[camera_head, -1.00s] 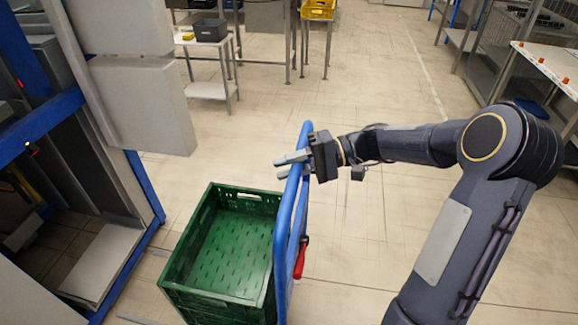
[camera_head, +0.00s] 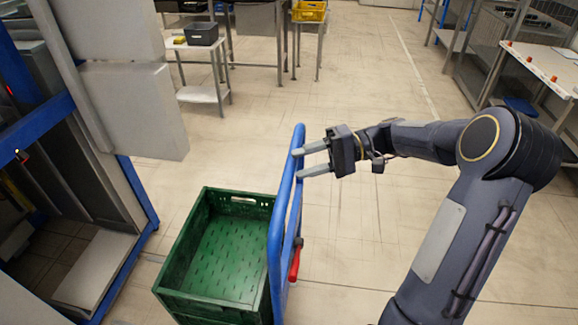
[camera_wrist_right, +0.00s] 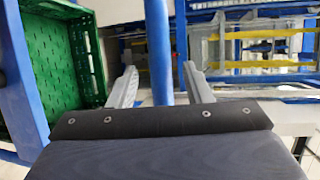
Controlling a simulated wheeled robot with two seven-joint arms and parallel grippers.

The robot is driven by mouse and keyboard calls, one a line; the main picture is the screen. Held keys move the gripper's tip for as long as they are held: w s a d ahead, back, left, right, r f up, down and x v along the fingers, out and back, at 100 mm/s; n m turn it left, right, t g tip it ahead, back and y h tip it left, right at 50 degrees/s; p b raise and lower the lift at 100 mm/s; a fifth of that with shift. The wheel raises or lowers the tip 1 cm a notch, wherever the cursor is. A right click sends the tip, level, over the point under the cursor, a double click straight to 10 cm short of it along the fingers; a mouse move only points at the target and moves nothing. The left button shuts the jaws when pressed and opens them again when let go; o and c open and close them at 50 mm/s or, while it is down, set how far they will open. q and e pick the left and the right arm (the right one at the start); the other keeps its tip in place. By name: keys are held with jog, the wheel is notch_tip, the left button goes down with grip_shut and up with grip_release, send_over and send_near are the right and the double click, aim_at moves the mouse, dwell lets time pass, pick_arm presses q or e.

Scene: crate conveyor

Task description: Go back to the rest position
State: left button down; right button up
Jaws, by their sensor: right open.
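My right gripper (camera_head: 313,160) is open and points left in the head view, its fingertips close to the upright blue handle bar (camera_head: 283,215) of a cart. In the right wrist view the blue bar (camera_wrist_right: 158,50) shows between and beyond the two spread fingers (camera_wrist_right: 158,85); I cannot tell whether they touch it. Nothing is gripped. A green crate (camera_head: 170,262) stands left of the bar, empty as far as I see; it also shows in the right wrist view (camera_wrist_right: 98,60). My left gripper is not in view.
A blue-framed machine (camera_head: 140,180) with grey panels stands at the left. A small white table (camera_head: 205,95) holds a dark bin (camera_head: 201,33). A yellow crate (camera_head: 309,12) is at the back. A workbench (camera_head: 545,65) stands at the right. The middle floor is clear.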

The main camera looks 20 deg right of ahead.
jog(key=shift+v, duration=1)
jog(key=s+a+r+g+h+p, duration=0.1)
jog(key=s+a+r+h+p, duration=0.5)
jog(key=s, duration=0.4)
jog(key=s+a+n+t+h+p, duration=0.1)
jog(key=s+a+t+h+p, duration=0.1)
jog(key=s+h, duration=0.4)
jog(key=s+t+p, duration=0.1)
jog(key=s+p, duration=0.1)
jog(key=s, duration=0.3)
jog(key=shift+s+f+n+t, duration=0.3)
jog(key=shift+f+t, duration=0.1)
